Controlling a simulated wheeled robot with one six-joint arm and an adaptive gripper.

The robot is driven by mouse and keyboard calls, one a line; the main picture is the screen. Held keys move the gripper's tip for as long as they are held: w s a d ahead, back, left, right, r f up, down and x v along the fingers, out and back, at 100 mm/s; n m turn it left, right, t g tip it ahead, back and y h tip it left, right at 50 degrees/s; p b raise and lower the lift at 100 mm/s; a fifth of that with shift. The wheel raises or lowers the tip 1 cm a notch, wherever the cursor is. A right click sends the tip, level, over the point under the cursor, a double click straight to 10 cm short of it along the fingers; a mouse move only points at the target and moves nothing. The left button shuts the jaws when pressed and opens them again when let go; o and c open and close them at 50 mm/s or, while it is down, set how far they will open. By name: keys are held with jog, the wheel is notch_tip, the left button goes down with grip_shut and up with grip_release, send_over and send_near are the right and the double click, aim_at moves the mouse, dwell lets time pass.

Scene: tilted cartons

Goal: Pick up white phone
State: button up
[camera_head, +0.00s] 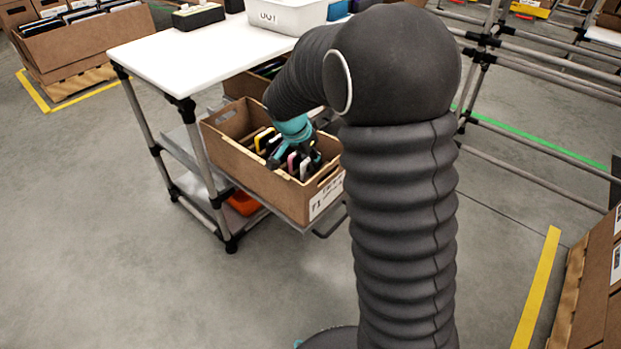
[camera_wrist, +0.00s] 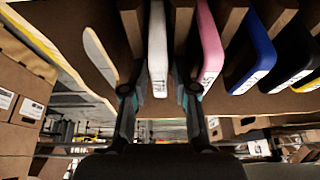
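The white phone (camera_wrist: 158,48) stands on edge in the wrist view, with a small printed label on its near end. It also shows as a small white edge in the head view (camera_head: 304,169), partly hidden by my gripper. My gripper (camera_wrist: 159,90) is open, one finger on each side of the white phone, with a visible gap on both sides. In the head view my teal gripper (camera_head: 294,148) reaches down into the cardboard carton (camera_head: 256,176), which is tilted on a shelf.
In the wrist view a pink phone (camera_wrist: 207,50) stands just right of my right finger, then a blue one (camera_wrist: 254,55) and a black one (camera_wrist: 291,62). Brown dividers stand between them. A white table (camera_head: 190,50) rises beside the carton, with a white bin (camera_head: 285,16) on top.

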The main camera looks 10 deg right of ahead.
grip_shut()
jog(key=shift+r, duration=0.15)
